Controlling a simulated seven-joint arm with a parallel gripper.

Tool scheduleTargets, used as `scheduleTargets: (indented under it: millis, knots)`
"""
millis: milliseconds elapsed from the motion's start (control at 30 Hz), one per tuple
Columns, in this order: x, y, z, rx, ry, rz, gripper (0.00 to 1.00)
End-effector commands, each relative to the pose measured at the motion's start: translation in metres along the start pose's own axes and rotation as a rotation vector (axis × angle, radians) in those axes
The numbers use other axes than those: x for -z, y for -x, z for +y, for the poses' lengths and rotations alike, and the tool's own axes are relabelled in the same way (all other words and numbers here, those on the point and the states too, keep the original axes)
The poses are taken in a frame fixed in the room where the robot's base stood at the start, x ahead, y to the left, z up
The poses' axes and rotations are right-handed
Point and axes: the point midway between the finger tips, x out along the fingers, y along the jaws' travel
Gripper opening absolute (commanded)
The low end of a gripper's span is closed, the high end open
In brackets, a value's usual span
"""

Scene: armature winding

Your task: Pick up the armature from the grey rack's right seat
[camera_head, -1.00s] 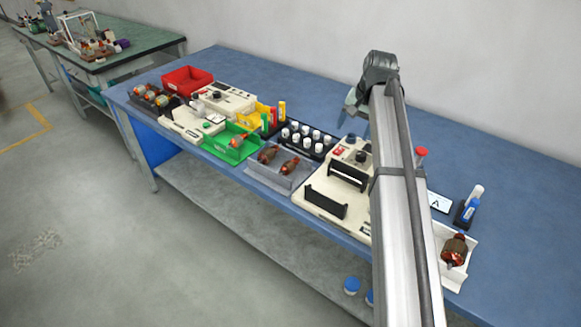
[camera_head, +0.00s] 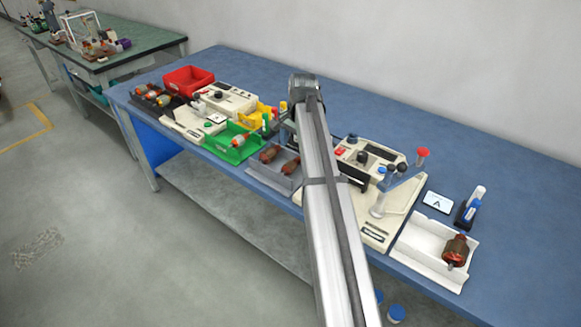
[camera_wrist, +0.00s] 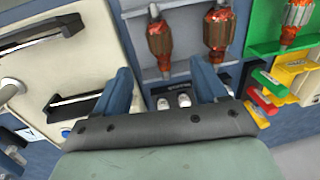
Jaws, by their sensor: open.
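The grey rack (camera_head: 268,180) stands on the blue bench and holds two copper-wound armatures. The armature in its right seat (camera_head: 291,169) is partly hidden by my arm in the head view. The other armature (camera_head: 269,153) lies to its left. In the wrist view, which is turned about, the right-seat armature (camera_wrist: 160,40) appears at left and the other armature (camera_wrist: 217,30) at right. The rack's bare floor (camera_wrist: 187,47) shows between them. My gripper (camera_wrist: 163,76) is open and empty; its two blue fingers are apart, short of the armatures in the picture. My arm mostly hides it in the head view.
A cream machine with black handles (camera_wrist: 70,105) is beside the rack, on its right in the head view. A green tray (camera_head: 232,143) is on the left. White-capped bottles (camera_wrist: 184,100) show between my fingers. A white tray (camera_head: 425,245) holds another armature.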

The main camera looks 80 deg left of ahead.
Motion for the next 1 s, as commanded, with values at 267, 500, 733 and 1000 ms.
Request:
scheduleTargets:
  millis: [267, 500, 733, 1000]
  knots:
    - [0.000, -0.029, 0.000, 0.000, 0.001, 0.000, 0.72]
    - [-0.003, -0.047, -0.001, -0.001, 0.001, -0.001, 0.72]
    - [-0.004, -0.076, -0.001, 0.000, 0.002, 0.000, 0.72]
    - [-0.004, -0.080, -0.001, 0.001, 0.002, 0.001, 0.72]
